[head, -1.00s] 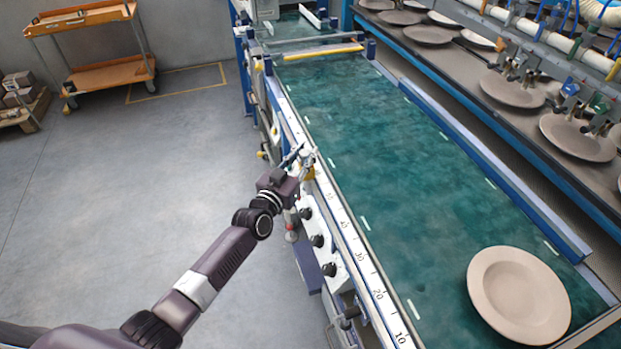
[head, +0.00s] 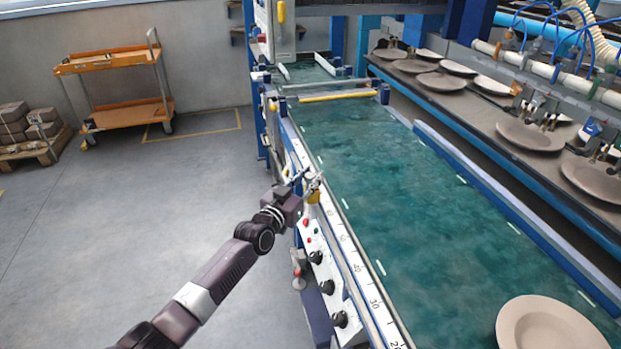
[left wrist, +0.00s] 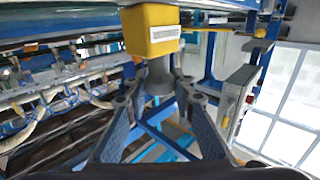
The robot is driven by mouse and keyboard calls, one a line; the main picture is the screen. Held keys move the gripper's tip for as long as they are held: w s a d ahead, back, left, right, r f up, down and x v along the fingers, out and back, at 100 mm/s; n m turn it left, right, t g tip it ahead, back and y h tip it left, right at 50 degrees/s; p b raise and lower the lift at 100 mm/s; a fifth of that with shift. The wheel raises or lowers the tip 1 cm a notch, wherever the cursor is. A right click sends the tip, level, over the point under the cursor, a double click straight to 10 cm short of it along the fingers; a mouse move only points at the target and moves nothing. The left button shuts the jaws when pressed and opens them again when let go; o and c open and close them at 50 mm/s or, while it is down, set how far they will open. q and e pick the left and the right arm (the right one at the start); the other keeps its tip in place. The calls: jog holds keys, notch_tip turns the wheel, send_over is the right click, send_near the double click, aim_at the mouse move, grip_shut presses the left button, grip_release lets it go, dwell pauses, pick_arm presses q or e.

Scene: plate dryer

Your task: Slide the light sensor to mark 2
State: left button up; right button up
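The light sensor appears to be the small yellow piece (head: 313,197) on the numbered white rail (head: 366,287) along the belt's left edge. In the left wrist view it is a yellow block (left wrist: 151,31) with a white label and a grey stem (left wrist: 159,76) below. My left gripper (head: 307,180) is right at it. In the left wrist view its two fingers (left wrist: 158,95) stand apart, one on each side of the stem, with gaps showing; contact is not clear. The rail numbers fall toward the front, with 30 and 20 readable. No mark labelled 2 is readable.
A green belt (head: 400,190) runs beside the rail, with a loose plate (head: 548,328) at its front right. Black knobs (head: 327,287) sit on the panel below the rail. An orange cart (head: 115,90) stands far left on open floor.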

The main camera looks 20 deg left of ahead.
pick_arm(q)
jog(key=o, duration=0.4)
pick_arm(e)
jog(key=shift+d, duration=0.3)
jog(key=shift+w+d, duration=0.1)
pick_arm(q)
jog(key=shift+s+f, duration=0.1)
jog(key=shift+s, duration=0.4)
jog(key=s, duration=0.3)
jog(key=s+a, duration=0.1)
jog(key=s, duration=0.3)
jog(key=s+a, duration=0.1)
jog(key=s, duration=0.3)
jog(key=shift+a, duration=0.2)
pick_arm(e)
jog(key=shift+a, duration=0.2)
